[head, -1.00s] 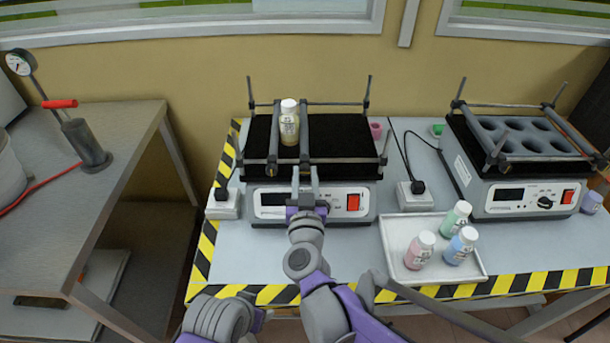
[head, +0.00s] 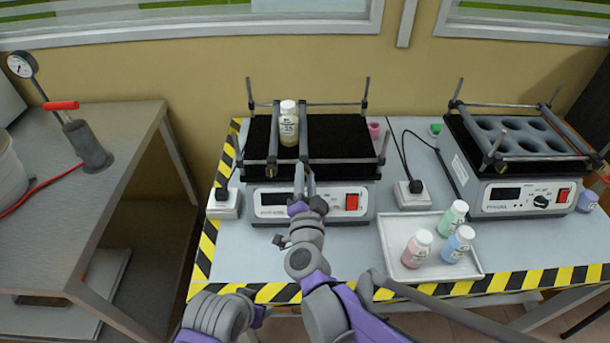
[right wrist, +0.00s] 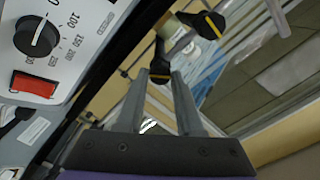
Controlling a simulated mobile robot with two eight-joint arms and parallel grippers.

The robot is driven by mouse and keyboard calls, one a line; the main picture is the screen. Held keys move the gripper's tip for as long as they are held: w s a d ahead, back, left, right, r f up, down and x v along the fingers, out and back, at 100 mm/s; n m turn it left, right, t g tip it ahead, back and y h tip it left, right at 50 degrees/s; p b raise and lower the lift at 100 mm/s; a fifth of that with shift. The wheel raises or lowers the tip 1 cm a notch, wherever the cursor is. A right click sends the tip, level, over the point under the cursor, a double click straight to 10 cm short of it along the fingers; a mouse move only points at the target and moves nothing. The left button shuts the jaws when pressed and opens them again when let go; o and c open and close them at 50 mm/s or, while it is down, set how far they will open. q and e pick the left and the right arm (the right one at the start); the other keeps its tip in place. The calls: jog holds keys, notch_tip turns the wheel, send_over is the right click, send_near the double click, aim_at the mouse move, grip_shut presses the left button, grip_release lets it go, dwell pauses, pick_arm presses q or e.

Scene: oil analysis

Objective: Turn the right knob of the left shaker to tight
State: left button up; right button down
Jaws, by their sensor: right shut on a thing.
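The left shaker (head: 341,134) stands in the middle of the head view, with a black top and two dark clamp bars. A bottle (head: 288,128) with a yellowish content stands between the bars. My right gripper (head: 304,169) is at the front end of the right bar and hides the right knob there. In the right wrist view my right gripper (right wrist: 160,84) is shut on this right knob (right wrist: 159,73), black with a yellow mark. The left knob (right wrist: 207,25), also black with a yellow mark, is beyond it. My left gripper is out of view.
A white tray (head: 404,271) with three bottles is at the right front of the table. A second shaker (head: 517,199) stands at the right. The shaker's dial (right wrist: 37,36) and red switch (right wrist: 33,84) are close to my right gripper.

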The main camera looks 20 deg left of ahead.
jog(key=shift+f+m, duration=0.1)
jog(key=shift+m, duration=3.7)
jog(key=c, duration=0.6)
grip_release()
jog(key=shift+o, duration=0.2)
jog(key=shift+s, duration=0.1)
jog(key=v, duration=1)
jog(key=shift+s+p, duration=0.3)
jog(key=shift+p, duration=0.15)
